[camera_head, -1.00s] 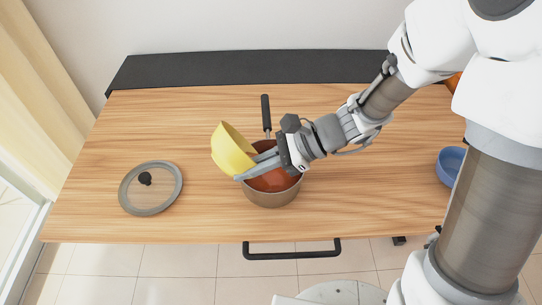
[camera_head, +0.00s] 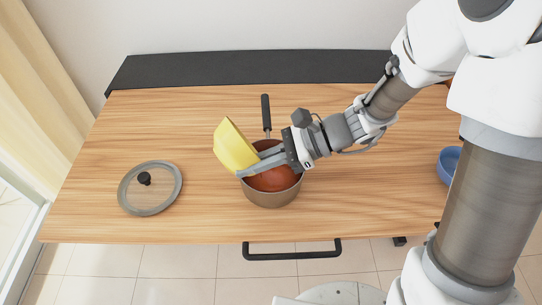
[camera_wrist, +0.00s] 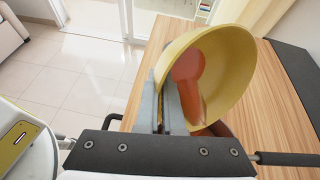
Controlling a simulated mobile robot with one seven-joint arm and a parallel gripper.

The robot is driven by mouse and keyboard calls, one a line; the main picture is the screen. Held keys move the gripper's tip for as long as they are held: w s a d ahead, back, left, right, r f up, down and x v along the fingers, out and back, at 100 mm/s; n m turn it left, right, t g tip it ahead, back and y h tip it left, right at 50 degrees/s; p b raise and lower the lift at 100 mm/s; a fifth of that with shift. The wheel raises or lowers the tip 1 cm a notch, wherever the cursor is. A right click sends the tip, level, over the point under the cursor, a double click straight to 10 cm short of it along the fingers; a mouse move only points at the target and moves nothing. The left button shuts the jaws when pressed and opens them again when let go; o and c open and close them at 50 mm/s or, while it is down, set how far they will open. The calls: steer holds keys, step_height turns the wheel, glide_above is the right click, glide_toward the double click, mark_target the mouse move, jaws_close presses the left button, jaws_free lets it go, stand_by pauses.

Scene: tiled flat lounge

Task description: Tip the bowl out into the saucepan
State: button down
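My gripper (camera_head: 250,168) is shut on the rim of the yellow bowl (camera_head: 233,145), above the left side of the saucepan (camera_head: 271,199). The bowl is steeply tipped, its opening turned toward the pan. In the wrist view the fingers (camera_wrist: 166,108) pinch the near edge of the bowl (camera_wrist: 238,62). A reddish-brown mass (camera_wrist: 187,68) shows inside it and trails down over the lower rim. The pan holds a reddish-brown mass (camera_head: 277,179) that bulges up in the head view. The fingers and bowl hide part of the pan's opening.
The pan's black handle (camera_head: 266,112) points to the back. A glass lid (camera_head: 150,188) with a dark knob lies at the left of the wooden table (camera_head: 350,215). A blue bowl (camera_head: 449,165) stands at the right, partly behind my arm. The table between pan and lid is clear.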

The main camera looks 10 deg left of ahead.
steer(key=shift+w+d+r+y, duration=0.1)
steer(key=shift+r+y, duration=0.05)
steer(key=shift+y, duration=0.15)
steer(key=shift+r, duration=0.1)
steer(key=f+t+h, duration=0.1)
steer(key=s+a+f+h+p, duration=0.1)
steer(key=h, duration=0.1)
steer(key=shift+s+a+f+n+t, duration=0.1)
steer(key=shift+a+f+n+t, duration=0.05)
steer(key=shift+n+t, duration=0.25)
steer(key=s+a+f+n+t+h+p, duration=0.2)
steer(key=s+a+f+t+h+p, duration=0.3)
steer(key=f+t+h+p, duration=0.1)
steer(key=shift+s+a+f+h+p, duration=0.2)
steer(key=shift+a+f+h+p, duration=0.15)
steer(key=shift+h, duration=0.15)
stand_by(1.0)
